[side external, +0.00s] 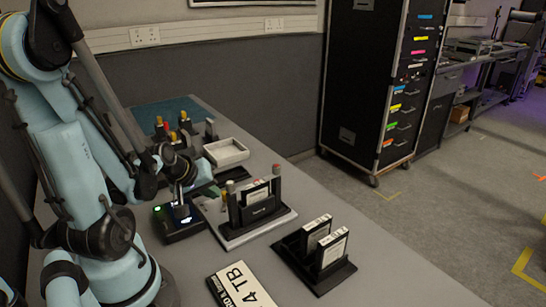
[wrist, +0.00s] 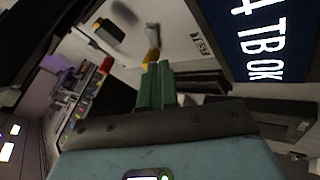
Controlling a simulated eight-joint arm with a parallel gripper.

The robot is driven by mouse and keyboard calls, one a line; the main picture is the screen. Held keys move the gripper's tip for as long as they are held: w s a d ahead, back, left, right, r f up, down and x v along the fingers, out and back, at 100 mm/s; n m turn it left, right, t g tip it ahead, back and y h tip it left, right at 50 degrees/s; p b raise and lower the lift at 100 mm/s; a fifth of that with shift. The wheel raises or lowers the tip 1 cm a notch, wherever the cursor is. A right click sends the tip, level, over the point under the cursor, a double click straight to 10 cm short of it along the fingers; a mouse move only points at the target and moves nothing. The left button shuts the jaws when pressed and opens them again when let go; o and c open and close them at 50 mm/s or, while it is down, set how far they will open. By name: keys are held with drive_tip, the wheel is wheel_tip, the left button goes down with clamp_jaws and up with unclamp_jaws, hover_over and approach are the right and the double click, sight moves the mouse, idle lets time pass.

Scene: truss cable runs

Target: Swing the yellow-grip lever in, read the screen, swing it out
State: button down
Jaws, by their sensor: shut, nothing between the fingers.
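My gripper (wrist: 153,66) is shut and empty; its green fingers show in the wrist view. A yellow grip (wrist: 152,55) shows right at the fingertips; I cannot tell whether they touch. The lever's arm is mostly hidden behind the fingers. The screen (wrist: 262,40) is lit dark blue at the upper right of the wrist view, and its visible text reads "4 TB OK"; its left part is cut off. In the side view my gripper (side external: 181,205) is low over a black box (side external: 178,230), left of a pale base plate (side external: 238,240) with a black dock (side external: 258,208).
A black rack (side external: 318,262) holds two drives at the front right. A white tray (side external: 226,152) and several yellow-topped or red-topped posts (side external: 184,122) stand further back.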

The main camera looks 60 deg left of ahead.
drive_tip(key=v, duration=0.7)
idle(0.8)
idle(0.4)
drive_tip(key=w+d+r+m+h, duration=0.1)
drive_tip(key=w+d+r+m, duration=0.1)
drive_tip(key=w+d+m, duration=0.2)
drive_tip(key=w+d+r+m+h, duration=0.1)
drive_tip(key=w+d+r+m, duration=0.1)
drive_tip(key=w+d+m, duration=0.3)
drive_tip(key=shift+d+r+m+h, duration=0.3)
drive_tip(key=shift+d+m, duration=1.8)
drive_tip(key=shift+d, duration=1.4)
drive_tip(key=shift+w, duration=0.1)
